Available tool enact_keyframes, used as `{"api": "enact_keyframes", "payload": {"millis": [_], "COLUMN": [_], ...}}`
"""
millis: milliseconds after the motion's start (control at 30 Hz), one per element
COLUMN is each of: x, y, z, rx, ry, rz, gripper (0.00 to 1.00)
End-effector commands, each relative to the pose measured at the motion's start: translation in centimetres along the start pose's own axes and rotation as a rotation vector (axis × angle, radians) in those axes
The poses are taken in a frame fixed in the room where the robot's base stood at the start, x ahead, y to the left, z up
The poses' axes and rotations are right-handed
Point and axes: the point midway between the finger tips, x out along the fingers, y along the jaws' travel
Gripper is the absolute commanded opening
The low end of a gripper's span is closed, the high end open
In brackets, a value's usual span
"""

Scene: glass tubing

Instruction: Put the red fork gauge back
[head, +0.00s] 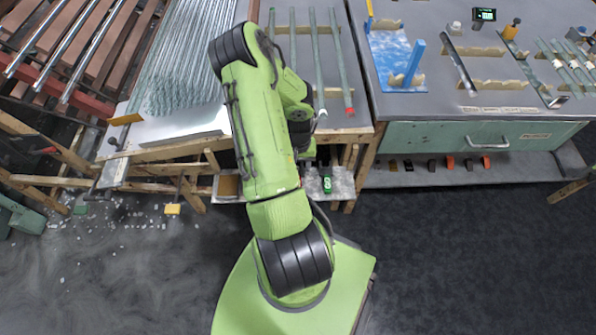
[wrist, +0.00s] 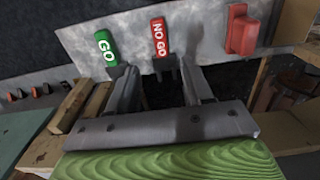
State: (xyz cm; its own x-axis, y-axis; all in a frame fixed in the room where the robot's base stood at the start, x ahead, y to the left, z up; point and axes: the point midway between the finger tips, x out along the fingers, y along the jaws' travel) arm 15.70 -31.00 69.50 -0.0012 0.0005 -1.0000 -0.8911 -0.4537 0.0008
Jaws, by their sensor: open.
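A red piece marked NO GO (wrist: 160,37) is on a pale metal plate (wrist: 203,42) in the wrist view. A green piece marked GO (wrist: 105,47) is left of it. A larger red block (wrist: 241,30) stands farther right on the plate. I cannot tell which red piece is the fork gauge; no fork shape shows clearly. My gripper (wrist: 156,78) is open, its fingers apart and pointing towards the plate, just below the NO GO piece in the picture. I see nothing held. In the head view the green piece (head: 327,185) shows; my arm hides the red ones.
A wooden bench with long glass tubes (head: 318,60) stands above the plate. A green cabinet (head: 440,137) is to the right, with several small blocks (head: 450,162) on the ledge below. Wooden bars (wrist: 85,105) lie left of my gripper. The dark floor at right is clear.

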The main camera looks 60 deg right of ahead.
Motion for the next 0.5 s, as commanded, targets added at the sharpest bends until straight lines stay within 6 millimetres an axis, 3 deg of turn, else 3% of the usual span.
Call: {"api": "enact_keyframes", "payload": {"millis": [100,367,467,500], "x": [-1.5,-1.8,-3.8,-5.4], "y": [0.0,-0.2,-2.5,-4.2], "z": [0.0,0.0,-0.5,-0.7], "rx": [0.0,-0.003,-0.042,-0.074], "ry": [0.0,0.001,0.02,0.036], "rz": [0.0,-0.002,-0.028,-0.047], "gripper": [0.5,0.5,0.5,0.5]}}
